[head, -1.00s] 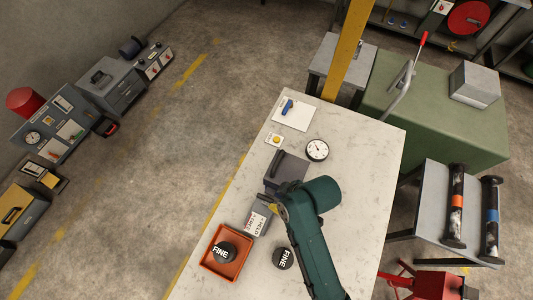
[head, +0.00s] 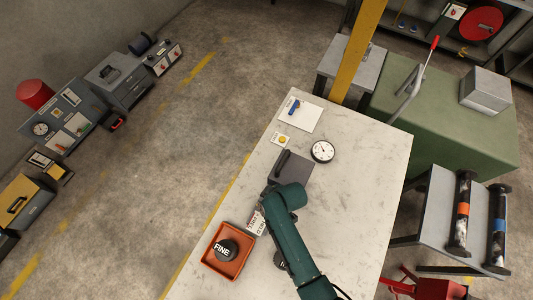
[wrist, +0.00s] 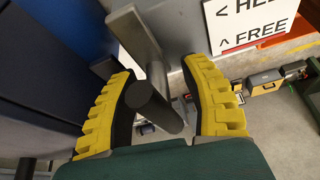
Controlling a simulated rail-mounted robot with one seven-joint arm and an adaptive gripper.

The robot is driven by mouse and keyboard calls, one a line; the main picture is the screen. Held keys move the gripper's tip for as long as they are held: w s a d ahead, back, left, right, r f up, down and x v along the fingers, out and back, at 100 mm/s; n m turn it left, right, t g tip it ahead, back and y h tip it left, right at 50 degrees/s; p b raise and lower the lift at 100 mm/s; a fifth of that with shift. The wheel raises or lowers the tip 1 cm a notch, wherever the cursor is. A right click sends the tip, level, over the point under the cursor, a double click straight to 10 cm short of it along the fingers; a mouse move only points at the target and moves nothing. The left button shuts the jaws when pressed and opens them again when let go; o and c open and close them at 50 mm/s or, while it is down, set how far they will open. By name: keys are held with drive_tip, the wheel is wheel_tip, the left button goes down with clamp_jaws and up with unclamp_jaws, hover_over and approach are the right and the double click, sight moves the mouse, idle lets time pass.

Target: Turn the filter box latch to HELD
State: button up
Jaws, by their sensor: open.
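The filter box (head: 290,168) is a grey box with a dark handle on the pale worktop. Its white label (head: 257,223) is partly hidden by my arm in the head view. In the wrist view the label (wrist: 250,22) reads HELD with a left arrow and FREE with an up arrow. The latch (wrist: 152,105) shows as a grey metal bar ending in a dark round grip. My gripper (wrist: 158,72) is open, with one yellow finger on each side of the latch grip. Gaps show on both sides. In the head view my arm hides the latch and fingers.
An orange tray (head: 204,262) holds a black FINE disc (head: 228,249) near the box. Another dark disc (head: 281,260) is mostly hidden by my arm. A dial gauge (head: 322,151) and a white sheet (head: 300,115) lie farther back. The worktop's right side is clear.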

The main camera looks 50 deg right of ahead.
drive_tip(key=shift+c, duration=0.3)
clamp_jaws()
